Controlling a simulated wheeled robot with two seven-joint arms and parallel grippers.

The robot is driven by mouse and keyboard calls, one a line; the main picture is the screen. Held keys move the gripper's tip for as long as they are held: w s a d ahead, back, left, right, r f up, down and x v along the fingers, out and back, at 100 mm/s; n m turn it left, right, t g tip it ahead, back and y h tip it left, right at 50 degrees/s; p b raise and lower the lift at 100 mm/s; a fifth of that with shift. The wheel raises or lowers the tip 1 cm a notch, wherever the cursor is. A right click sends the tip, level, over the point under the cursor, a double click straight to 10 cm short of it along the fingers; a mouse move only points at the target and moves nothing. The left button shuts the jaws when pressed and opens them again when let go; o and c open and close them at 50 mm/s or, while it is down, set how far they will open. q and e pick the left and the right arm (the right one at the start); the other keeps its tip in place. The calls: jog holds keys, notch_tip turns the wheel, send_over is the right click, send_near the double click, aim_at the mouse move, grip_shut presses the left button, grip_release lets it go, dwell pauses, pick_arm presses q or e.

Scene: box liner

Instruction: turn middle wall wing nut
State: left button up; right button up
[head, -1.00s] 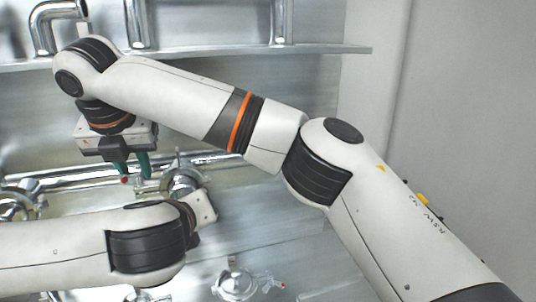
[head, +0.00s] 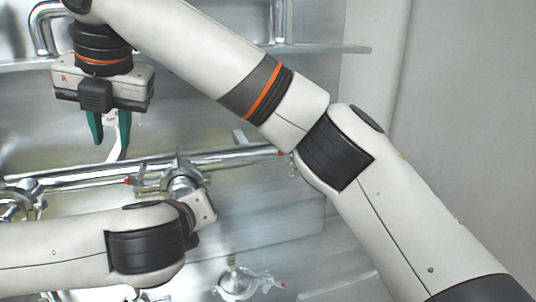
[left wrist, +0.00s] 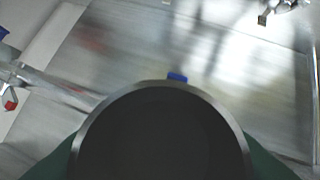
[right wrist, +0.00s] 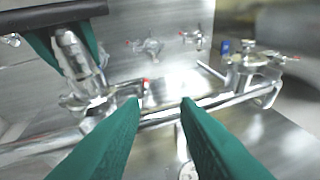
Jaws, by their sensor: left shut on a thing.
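The middle wall clamp (head: 183,178) is a shiny metal fitting on the horizontal pipe. A red-tipped end, possibly its wing nut (head: 128,181), lies left of it. My left gripper (head: 205,205) is beside this clamp, its fingers mostly hidden behind my arm. The right wrist view shows these fingers around an upright metal fitting (right wrist: 75,60). My right gripper (head: 108,135) is open and empty, above and left of the clamp. Its spread tips also show in the right wrist view (right wrist: 163,102).
Another clamp (head: 15,205) is at the left and a lower one (head: 238,284) near the bottom. A metal shelf (head: 325,49) with pipes runs above. A red tip (head: 280,153) sits by my right arm.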

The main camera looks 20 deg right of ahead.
jog(key=s+d+f+n+t+y, duration=0.2)
jog(key=d+f+n+t+y, duration=0.1)
jog(key=d+n, duration=0.8)
jog(key=s+d+f+n+t+y, duration=0.1)
jog(key=d+f+n+t+y, duration=0.2)
jog(key=d+n, duration=0.9)
jog(key=n+t+y, duration=0.3)
jog(key=n+y, duration=0.1)
jog(key=y, duration=0.1)
jog(key=shift+s+n, duration=0.4)
